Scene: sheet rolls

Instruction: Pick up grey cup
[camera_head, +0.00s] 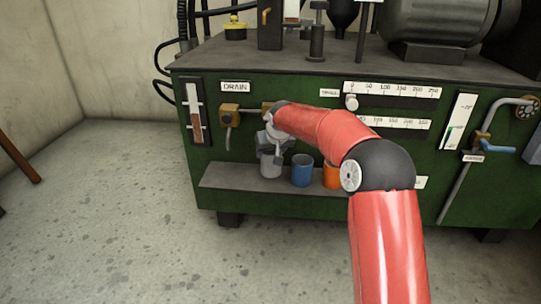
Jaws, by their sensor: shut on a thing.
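The grey cup (270,167) is at the left of a row of cups on the low shelf of the green machine. My gripper (271,150) is at the cup's top, shut on it, with my red arm reaching in from the lower right. The gripper covers the cup's rim and part of its upper side. The cup looks upright. I cannot tell whether its base touches the shelf.
A blue cup (301,171) stands just right of the grey one, and an orange cup (331,175) is partly hidden by my arm. A brass drain tap (229,117) juts out at upper left. The shelf's left end (225,176) is clear.

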